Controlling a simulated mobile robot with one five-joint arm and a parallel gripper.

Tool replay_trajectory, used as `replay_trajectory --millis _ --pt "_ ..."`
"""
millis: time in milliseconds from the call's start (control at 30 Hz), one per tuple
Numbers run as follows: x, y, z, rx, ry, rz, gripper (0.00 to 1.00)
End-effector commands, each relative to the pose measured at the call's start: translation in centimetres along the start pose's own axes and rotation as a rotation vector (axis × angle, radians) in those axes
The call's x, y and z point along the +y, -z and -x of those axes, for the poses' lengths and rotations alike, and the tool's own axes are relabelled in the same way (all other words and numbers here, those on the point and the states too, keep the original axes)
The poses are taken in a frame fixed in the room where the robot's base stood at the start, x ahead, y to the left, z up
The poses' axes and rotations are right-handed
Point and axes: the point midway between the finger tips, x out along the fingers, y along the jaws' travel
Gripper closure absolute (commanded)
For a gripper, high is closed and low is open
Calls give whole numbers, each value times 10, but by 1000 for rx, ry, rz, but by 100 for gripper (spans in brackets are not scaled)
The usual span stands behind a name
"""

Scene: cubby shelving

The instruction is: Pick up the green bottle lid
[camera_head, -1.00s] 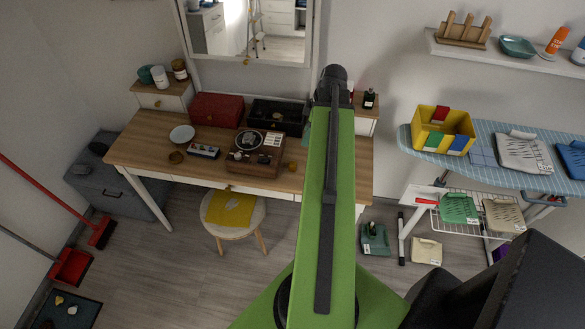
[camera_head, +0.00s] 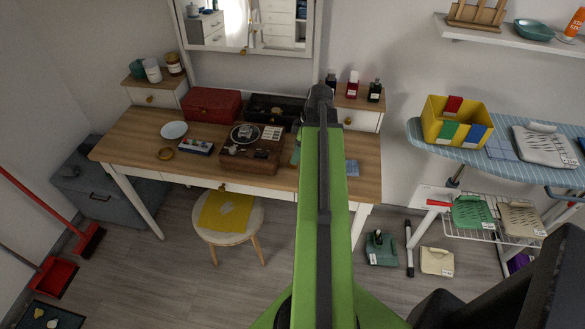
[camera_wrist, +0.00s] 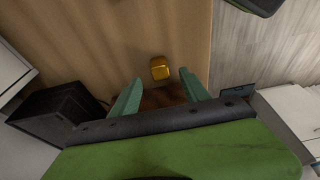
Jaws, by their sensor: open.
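I cannot make out a green bottle lid for certain in either view. My gripper (camera_wrist: 160,92) shows two teal fingers, spread apart with nothing between them, above the wooden desk (camera_wrist: 105,50). A small gold block-like thing (camera_wrist: 160,68) lies on the desk just beyond the fingertips in the wrist view. A brown wooden box (camera_head: 252,152) shows on the desk in the head view, and brown surface shows between the fingers. A teal rounded jar (camera_head: 138,68) stands on the left drawer unit. My green arm hides part of the desk.
A black tray (camera_head: 275,108) and a red box (camera_head: 212,104) stand at the back of the desk. Small bottles (camera_head: 352,86) stand on the right drawer unit. A round stool (camera_head: 229,227) is in front. The ironing board (camera_head: 425,143) is at right.

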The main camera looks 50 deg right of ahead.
Motion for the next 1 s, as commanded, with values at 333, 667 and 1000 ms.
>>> replay_trajectory --millis 333,667,1000 --pt "-1 -1 -34 0 0 -1 46" --pt "-1 -1 -34 0 0 -1 80" --pt "-1 -1 -34 0 0 -2 100"
